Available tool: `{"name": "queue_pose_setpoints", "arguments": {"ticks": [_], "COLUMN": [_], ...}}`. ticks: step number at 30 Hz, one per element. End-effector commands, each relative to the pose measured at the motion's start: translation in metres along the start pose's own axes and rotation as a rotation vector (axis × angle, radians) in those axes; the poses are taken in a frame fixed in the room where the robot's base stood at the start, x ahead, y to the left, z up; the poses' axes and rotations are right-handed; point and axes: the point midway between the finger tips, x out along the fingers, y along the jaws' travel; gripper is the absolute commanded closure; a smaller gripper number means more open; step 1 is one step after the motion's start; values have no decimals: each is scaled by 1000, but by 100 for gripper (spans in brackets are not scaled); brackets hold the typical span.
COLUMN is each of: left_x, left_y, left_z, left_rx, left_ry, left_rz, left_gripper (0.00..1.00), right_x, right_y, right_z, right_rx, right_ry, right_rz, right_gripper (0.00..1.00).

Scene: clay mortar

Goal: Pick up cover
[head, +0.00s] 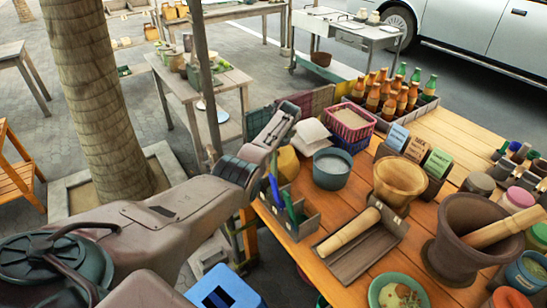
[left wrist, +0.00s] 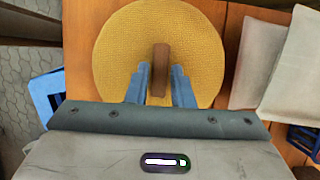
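The cover, a round yellow woven lid (left wrist: 205,50) with a brown upright handle (left wrist: 160,70), lies on the orange wooden table in the left wrist view. In the head view a yellow piece (head: 289,163), likely the cover, shows beside my left arm, partly hidden by it. My left gripper (left wrist: 160,85) has its two blue fingers on either side of the handle, with narrow gaps visible between fingers and handle. In the head view its fingertips cannot be made out. My right gripper is in neither view.
A teal pot (head: 331,168), a pink basket (head: 350,124) and pale folded packets (head: 311,133) stand near the cover. A grey holder (head: 299,222) and wooden rolling pin (head: 348,232) are in front. A mortar (head: 466,235) stands at right. A tree trunk (head: 98,100) rises at left.

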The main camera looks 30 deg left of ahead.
Motion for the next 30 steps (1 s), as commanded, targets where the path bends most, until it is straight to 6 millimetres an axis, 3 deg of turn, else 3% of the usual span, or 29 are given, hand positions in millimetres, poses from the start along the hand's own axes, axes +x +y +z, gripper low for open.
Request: {"name": "queue_pose_setpoints", "arguments": {"ticks": [1,3,17,23,30], "left_x": [0,0,-4,-24,-65], "left_y": [0,0,0,-1,-1], "left_z": [0,0,2,11,28], "left_rx": [0,0,-1,-2,-3], "left_ry": [0,0,-1,-3,-4], "left_rz": [0,0,-1,-3,-4], "left_gripper": [90,100,100,100,100], "right_x": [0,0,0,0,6], "right_y": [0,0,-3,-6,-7], "right_z": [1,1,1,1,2], "right_rx": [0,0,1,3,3], "right_ry": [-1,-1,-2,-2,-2], "right_rz": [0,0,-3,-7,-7], "right_gripper": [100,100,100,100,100]}}
